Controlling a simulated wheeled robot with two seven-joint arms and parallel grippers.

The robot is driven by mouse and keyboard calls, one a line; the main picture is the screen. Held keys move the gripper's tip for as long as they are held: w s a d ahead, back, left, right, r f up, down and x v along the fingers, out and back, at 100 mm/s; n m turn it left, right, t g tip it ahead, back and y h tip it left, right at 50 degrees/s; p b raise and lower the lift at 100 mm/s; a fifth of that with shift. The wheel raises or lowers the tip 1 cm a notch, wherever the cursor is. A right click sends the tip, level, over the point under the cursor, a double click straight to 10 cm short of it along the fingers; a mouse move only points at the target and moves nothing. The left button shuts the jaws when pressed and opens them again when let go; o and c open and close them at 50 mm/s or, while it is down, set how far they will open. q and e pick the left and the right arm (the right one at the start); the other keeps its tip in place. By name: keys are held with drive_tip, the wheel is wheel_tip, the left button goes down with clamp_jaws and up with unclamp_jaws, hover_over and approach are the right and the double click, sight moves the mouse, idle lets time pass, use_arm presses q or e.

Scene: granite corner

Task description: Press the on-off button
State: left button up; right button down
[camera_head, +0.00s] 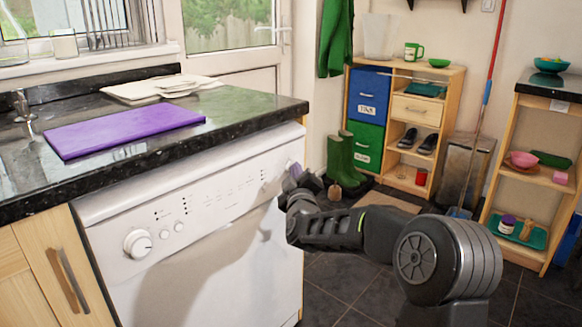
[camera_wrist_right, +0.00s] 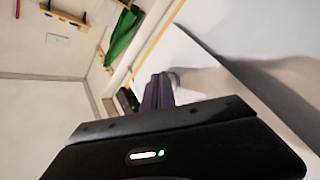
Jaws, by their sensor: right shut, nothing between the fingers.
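The white appliance (camera_head: 215,245) under the counter has a control panel (camera_head: 205,195) with a round dial (camera_head: 137,243), small buttons (camera_head: 172,230) and small marks. My right gripper (camera_head: 292,170) is at the right end of this panel, its fingers close together and empty. In the right wrist view the purple-grey fingers (camera_wrist_right: 158,92) are shut, with their tips at or very near the white front (camera_wrist_right: 205,75). I cannot tell whether they touch it. The on-off button cannot be made out; the gripper covers part of the panel's right end. My left gripper is not in view.
The dark counter (camera_head: 245,110) overhangs the panel closely; a purple board (camera_head: 125,128) and papers (camera_head: 165,87) lie on it. Green boots (camera_head: 342,160) and a shelf unit (camera_head: 400,130) stand behind my right arm. Tiled floor (camera_head: 340,290) lies open in front.

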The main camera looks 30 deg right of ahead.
idle(0.3)
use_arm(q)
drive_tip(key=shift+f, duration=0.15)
use_arm(e)
drive_tip(key=shift+s+d, duration=0.15)
drive_tip(key=shift+s, duration=0.4)
